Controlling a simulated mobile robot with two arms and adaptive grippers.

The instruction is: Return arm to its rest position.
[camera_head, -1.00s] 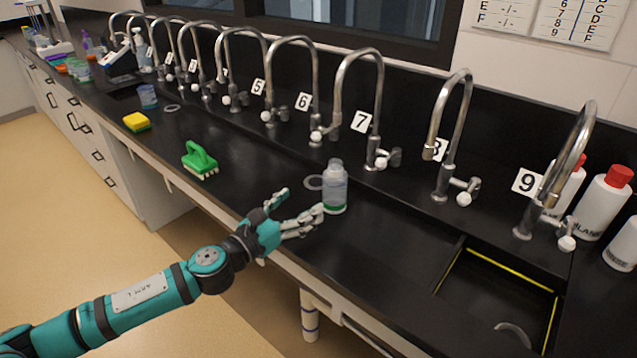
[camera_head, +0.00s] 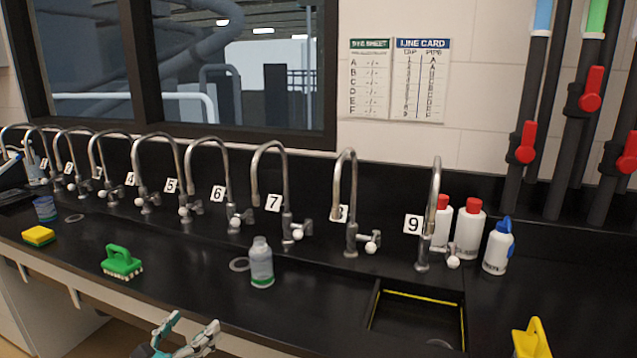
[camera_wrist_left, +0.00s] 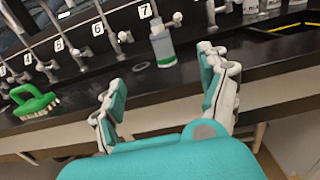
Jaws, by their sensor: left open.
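My left gripper (camera_head: 186,338) is at the bottom edge of the head view, in front of the black counter (camera_head: 205,285). Its two fingers are spread and hold nothing. In the left wrist view the open fingers (camera_wrist_left: 165,88) show with an empty gap between them. A clear bottle with a green band (camera_head: 261,263) stands upright on the counter near tap 7, beyond the gripper and apart from it. The bottle also shows in the wrist view (camera_wrist_left: 163,47), past the fingertips. Most of my left arm is out of the head view. My right gripper is not in view.
A green brush (camera_head: 122,262) and a yellow sponge (camera_head: 39,236) lie on the counter at left. Numbered taps line the back, including tap 9 (camera_head: 430,215). A sink (camera_head: 415,318), white bottles (camera_head: 469,230) and a yellow object (camera_head: 531,340) are at right.

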